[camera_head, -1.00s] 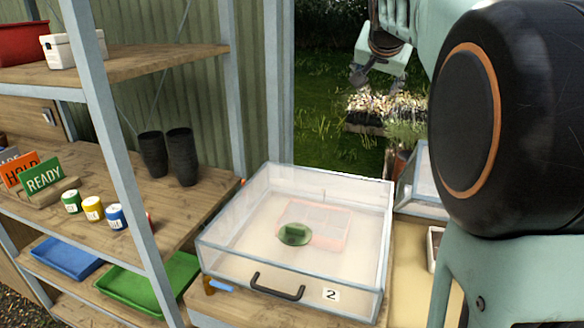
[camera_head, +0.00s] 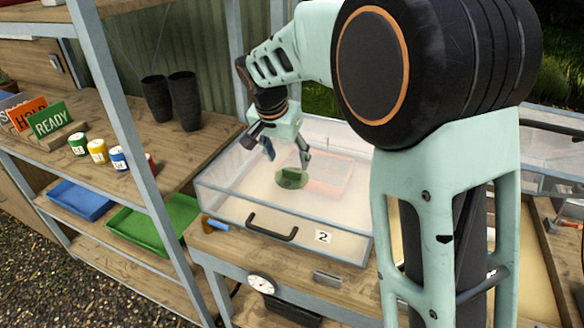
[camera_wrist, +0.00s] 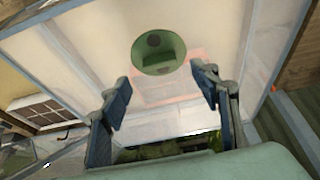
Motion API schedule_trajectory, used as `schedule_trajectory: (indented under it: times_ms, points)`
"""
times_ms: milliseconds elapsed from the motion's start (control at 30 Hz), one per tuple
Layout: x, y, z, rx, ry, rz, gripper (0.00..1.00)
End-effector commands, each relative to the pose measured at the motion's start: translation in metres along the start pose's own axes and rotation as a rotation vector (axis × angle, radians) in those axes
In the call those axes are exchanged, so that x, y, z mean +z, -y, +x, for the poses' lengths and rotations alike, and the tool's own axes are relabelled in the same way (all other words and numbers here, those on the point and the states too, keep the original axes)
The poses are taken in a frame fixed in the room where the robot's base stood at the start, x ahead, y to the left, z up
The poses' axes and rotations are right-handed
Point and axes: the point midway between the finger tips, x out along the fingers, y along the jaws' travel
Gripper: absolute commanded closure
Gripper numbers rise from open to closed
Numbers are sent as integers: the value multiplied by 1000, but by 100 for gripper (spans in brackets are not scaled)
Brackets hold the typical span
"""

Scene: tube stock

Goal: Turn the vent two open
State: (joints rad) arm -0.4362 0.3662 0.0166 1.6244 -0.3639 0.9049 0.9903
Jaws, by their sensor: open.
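Vent two is the round green knob (camera_head: 291,178) on the clear lid of the propagator box marked 2 (camera_head: 323,237). In the wrist view the green vent (camera_wrist: 158,55) is a round disc with a raised grip bar and a dark round spot, just beyond my fingertips. My gripper (camera_head: 287,155) is open and empty above the lid, close to the vent. In the wrist view its two fingers (camera_wrist: 163,85) are spread wide to either side below the vent. I cannot tell how far the fingertips are above the lid.
The lid has a black handle (camera_head: 271,227) at its front. A shelf on the left holds READY (camera_head: 49,118) and HOLD signs, small labelled pots and two black pot stacks (camera_head: 184,100). Blue and green trays (camera_head: 160,226) lie lower. Another clear box (camera_head: 545,120) stands at the right.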

Motion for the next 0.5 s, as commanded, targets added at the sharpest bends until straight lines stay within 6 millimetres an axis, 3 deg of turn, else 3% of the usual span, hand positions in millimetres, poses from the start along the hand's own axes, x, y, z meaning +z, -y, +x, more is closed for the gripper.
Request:
schedule_trajectory:
  times_ms: [200,500]
  points:
    - [0,0,38,2,1,0,44]
    - [-1,0,58,-1,-1,1,44]
